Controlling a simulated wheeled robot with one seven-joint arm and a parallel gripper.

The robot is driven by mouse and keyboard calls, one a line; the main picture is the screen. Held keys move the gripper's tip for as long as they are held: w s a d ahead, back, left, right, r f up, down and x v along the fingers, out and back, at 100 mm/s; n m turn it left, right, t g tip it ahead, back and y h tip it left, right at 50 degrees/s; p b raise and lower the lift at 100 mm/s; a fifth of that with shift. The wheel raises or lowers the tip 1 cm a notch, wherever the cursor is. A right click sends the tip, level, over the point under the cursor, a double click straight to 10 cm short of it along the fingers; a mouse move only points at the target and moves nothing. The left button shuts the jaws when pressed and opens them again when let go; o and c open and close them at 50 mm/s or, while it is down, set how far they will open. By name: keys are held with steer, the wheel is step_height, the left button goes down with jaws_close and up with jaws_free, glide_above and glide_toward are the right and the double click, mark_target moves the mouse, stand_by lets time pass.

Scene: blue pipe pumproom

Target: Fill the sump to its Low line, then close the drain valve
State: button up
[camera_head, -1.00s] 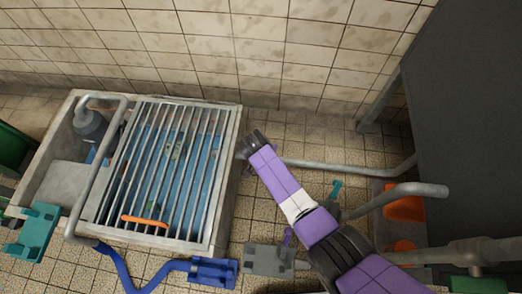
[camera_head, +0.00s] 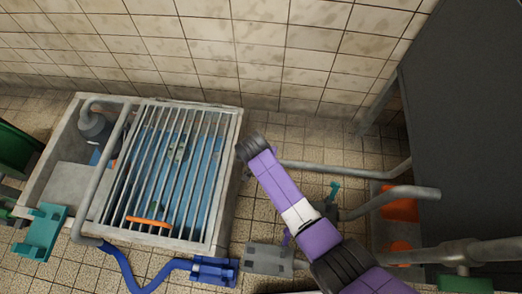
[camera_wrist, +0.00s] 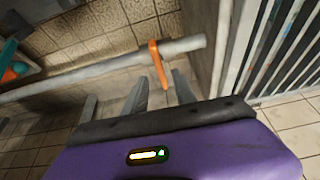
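The sump (camera_head: 228,195) is a pale basin at left, covered by a barred grating (camera_head: 205,240). Blue water (camera_head: 214,155) shows between the bars. A small greenish plate (camera_head: 178,152) shows inside; I cannot read a Low line. My gripper (camera_head: 246,146) is at the sump's right side, by the end of a grey pipe (camera_head: 340,170). In the wrist view its two grey fingers (camera_wrist: 162,92) are apart. A thin orange handle (camera_wrist: 159,66) stands between or just beyond them, in front of the pipe (camera_wrist: 110,68); contact is unclear. Which part is the drain valve I cannot tell.
An orange bar (camera_head: 148,222) lies at the grating's near end. A blue hose (camera_head: 140,280) runs to a blue block (camera_head: 213,270) beside a grey one (camera_head: 268,260). A teal fitting (camera_head: 40,232) is at left. A dark panel (camera_head: 465,130) stands at right.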

steer(key=shift+p+v, duration=0.4)
steer(key=shift+v, duration=1)
